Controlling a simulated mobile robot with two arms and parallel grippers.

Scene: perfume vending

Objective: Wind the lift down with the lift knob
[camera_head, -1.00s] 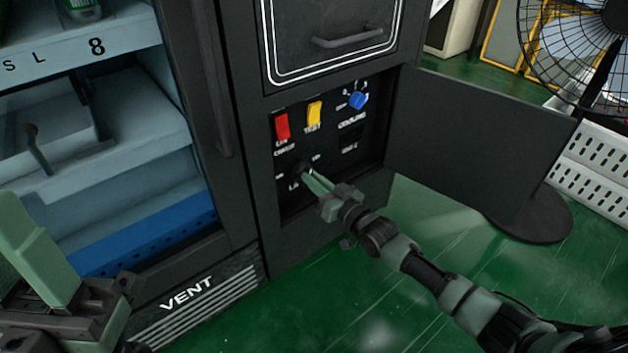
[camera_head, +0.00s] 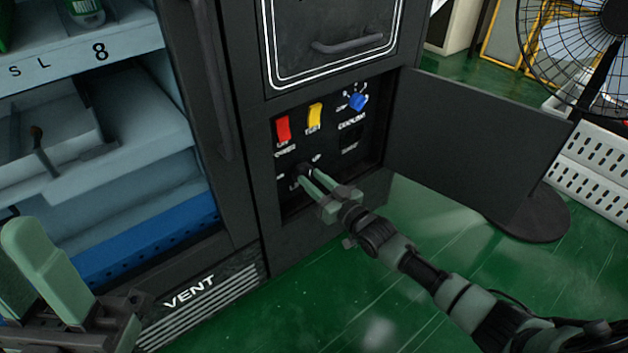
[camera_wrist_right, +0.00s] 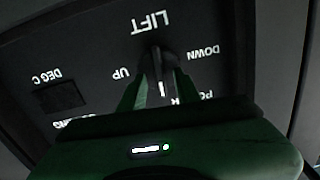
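The dark lift knob (camera_wrist_right: 156,62) sits on the black control panel under an upside-down "LIFT" label in the right wrist view. "UP" reads on its left there and "DOWN" on its right. My right gripper (camera_wrist_right: 158,72) has its green fingertips on both sides of the knob, closed on it. A white mark shows between the fingers. In the head view my right gripper (camera_head: 308,173) reaches the knob from the lower right and hides most of it. My left gripper (camera_head: 42,265) is at the lower left, away from the panel; its finger gap is unclear.
Above the knob are a red switch (camera_head: 283,128), a yellow switch (camera_head: 315,115) and a blue knob (camera_head: 358,102). The open panel door (camera_head: 475,140) stands right of my right gripper. A fan (camera_head: 580,50) is at the upper right. Green floor is clear below.

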